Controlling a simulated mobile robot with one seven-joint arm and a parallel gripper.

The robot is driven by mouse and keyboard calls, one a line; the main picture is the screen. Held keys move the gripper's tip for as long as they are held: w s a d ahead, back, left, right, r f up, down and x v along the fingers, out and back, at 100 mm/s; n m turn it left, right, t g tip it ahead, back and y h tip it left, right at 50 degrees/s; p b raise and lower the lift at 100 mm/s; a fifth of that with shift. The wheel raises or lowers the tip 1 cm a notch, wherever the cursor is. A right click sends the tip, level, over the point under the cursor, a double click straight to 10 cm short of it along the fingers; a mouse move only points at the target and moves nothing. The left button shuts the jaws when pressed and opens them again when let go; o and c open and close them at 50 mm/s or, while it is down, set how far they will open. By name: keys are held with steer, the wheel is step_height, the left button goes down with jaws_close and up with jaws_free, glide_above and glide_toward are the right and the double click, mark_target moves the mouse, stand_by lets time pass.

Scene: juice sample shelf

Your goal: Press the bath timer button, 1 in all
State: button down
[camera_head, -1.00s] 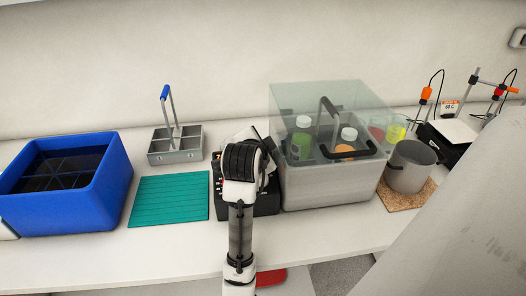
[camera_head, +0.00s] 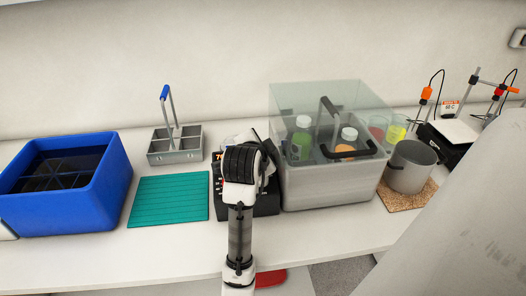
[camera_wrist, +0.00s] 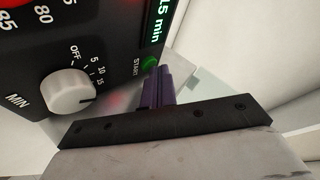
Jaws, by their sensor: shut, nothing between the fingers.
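The bath timer is part of a black control box (camera_head: 266,206) beside the water bath, mostly hidden behind my arm in the head view. In the wrist view its panel (camera_wrist: 110,28) shows a round green button (camera_wrist: 149,62) labelled START, a white dial (camera_wrist: 68,92) marked OFF, 5, 10 and 15, and a green display (camera_wrist: 157,22) partly cut off, ending in "5 min". My gripper (camera_wrist: 156,84) is shut and empty, its tips right at the lower edge of the green button. I cannot tell whether they touch it. My arm hides the fingers in the head view.
The clear-lidded bath (camera_head: 325,185), with bottles in a rack, stands just right of the control box. A teal mat (camera_head: 168,200), grey caddy (camera_head: 175,157) and blue tub (camera_head: 110,190) lie left. A grey pot (camera_head: 408,175) is at right. The front table strip is clear.

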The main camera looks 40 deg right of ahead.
steer(key=shift+s+a+r+p, duration=0.1)
steer(key=shift+s+r+p, duration=0.05)
steer(key=shift+r+p, duration=0.7)
steer(key=shift+s+a+r+p, duration=0.1)
steer(key=shift+s+r, duration=0.1)
steer(key=shift+r, duration=0.6)
steer(key=shift+s+a+r+p, duration=0.1)
steer(key=shift+s+a+r, duration=0.1)
steer(key=shift+r, duration=0.6)
steer(key=shift+s+a+r+p, duration=0.1)
steer(key=shift+s+r, duration=0.1)
steer(key=shift+r, duration=0.6)
